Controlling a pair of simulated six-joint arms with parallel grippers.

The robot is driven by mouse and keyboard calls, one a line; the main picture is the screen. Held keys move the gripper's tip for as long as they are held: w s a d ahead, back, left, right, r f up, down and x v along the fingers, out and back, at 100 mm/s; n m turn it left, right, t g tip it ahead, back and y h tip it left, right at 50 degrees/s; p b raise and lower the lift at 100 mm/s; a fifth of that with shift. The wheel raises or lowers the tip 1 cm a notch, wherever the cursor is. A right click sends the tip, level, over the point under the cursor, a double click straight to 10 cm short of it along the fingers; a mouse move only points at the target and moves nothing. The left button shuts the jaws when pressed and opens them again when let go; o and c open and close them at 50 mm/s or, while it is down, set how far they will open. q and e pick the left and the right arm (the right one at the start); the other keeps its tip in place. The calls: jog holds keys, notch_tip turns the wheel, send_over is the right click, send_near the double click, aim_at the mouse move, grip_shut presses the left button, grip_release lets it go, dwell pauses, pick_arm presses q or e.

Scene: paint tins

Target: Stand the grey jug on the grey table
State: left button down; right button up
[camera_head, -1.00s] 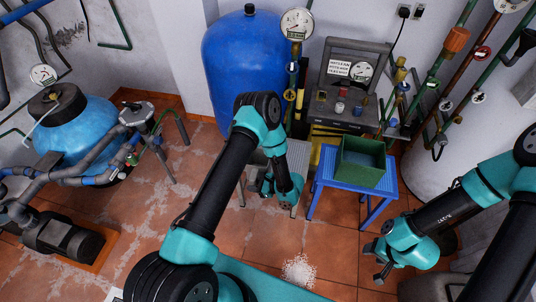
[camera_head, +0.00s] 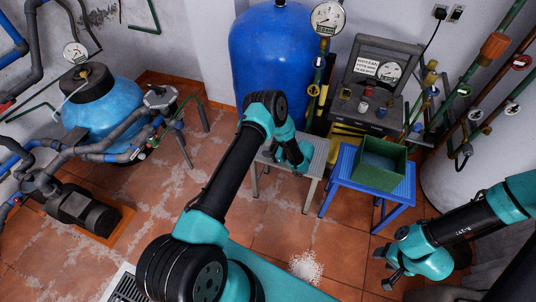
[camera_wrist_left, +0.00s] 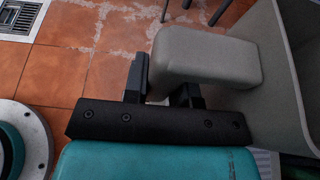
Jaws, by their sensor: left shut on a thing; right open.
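The grey jug (camera_wrist_left: 297,75) fills the right side of the left wrist view, cut off by the frame edge. My left gripper (camera_wrist_left: 165,92) is shut on the jug's thick handle (camera_wrist_left: 207,56). In the head view my left gripper (camera_head: 303,169) is over the grey table (camera_head: 320,160), and my arm covers part of the tabletop. I cannot make out the jug in the head view, nor tell whether it touches the table. My right gripper (camera_head: 385,268) is open and empty at the lower right, well away from the table.
A blue table (camera_head: 397,188) with a green bin (camera_head: 380,177) stands right of the grey table. A large blue tank (camera_head: 268,60) and a bench with small tins (camera_head: 363,106) are behind.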

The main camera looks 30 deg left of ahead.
pick_arm(q)
jog(key=shift+w+a, duration=0.1)
jog(key=shift+w, duration=0.05)
jog(key=shift+w, duration=0.15)
jog(key=shift+w+a+f, duration=0.2)
jog(key=shift+w+f, duration=0.05)
jog(key=shift+f, duration=1.55)
jog(key=shift+f, duration=0.15)
jog(key=c, duration=0.9)
grip_release()
